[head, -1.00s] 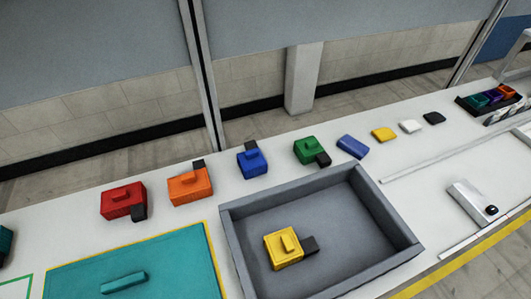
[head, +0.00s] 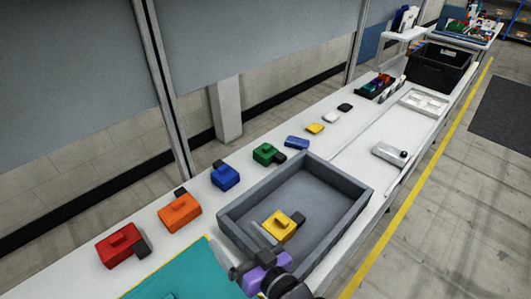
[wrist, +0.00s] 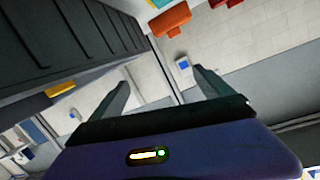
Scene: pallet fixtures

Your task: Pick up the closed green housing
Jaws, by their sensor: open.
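The green housing (head: 264,152) is a small block with a raised top piece, on the white bench behind the grey tray. A black block (head: 280,158) is against its right side. My gripper (head: 243,243) is at the bottom of the head view, near the tray's front left corner, well apart from the green housing. In the wrist view my gripper (wrist: 161,77) has its two fingers spread with nothing between them. The green housing is not seen in the wrist view.
A blue housing (head: 225,176) stands left of the green one, and a flat blue piece (head: 297,143) lies to its right. Orange (head: 180,212) and red (head: 121,245) housings stand farther left. A yellow housing (head: 278,228) is inside the walled grey tray (head: 343,181).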

